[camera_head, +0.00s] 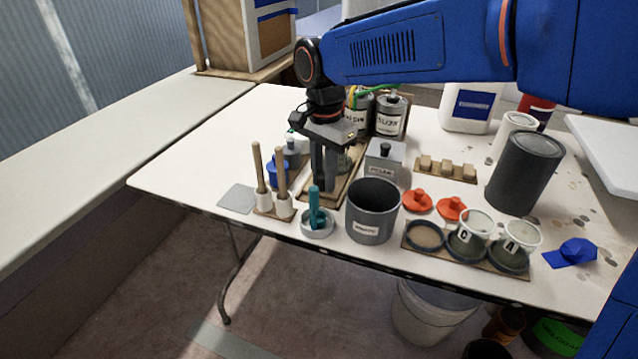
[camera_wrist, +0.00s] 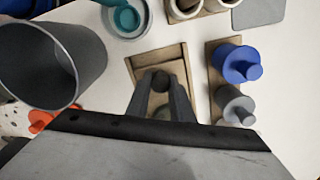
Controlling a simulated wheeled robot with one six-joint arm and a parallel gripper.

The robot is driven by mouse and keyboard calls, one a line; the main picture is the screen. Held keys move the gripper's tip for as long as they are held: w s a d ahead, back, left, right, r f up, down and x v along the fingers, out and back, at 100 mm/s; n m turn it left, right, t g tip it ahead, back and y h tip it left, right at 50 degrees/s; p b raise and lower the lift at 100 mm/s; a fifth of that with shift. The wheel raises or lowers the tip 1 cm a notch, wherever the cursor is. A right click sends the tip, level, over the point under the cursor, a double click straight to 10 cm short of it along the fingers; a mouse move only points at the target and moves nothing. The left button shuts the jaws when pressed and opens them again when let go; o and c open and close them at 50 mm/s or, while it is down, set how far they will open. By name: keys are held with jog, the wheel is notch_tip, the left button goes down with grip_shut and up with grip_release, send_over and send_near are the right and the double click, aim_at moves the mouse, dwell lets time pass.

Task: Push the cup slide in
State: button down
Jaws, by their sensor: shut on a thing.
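The cup slide (camera_wrist: 155,60) is a narrow wooden tray with raised edges. In the head view it shows as a wooden strip (camera_head: 347,191) running back from the table's front toward labelled cans. My gripper (camera_head: 323,184) points straight down over its near part.
A dark grey pot (camera_head: 372,212) stands right of the slide and a teal-handled tool in a dish (camera_head: 317,222) in front. Wooden-handled brushes (camera_head: 270,190) and blue and grey knobbed pieces (camera_wrist: 236,63) stand close on the other side. The table's left corner is clear.

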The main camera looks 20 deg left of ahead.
jog(key=w, duration=1)
jog(key=shift+d+r, duration=0.1)
jog(key=shift+d, duration=0.25)
jog(key=c, duration=1.6)
grip_release()
jog(key=shift+w, duration=0.15)
jog(key=shift+o, duration=0.2)
notch_tip(320, 180, up, 17)
jog(key=shift+r, duration=0.15)
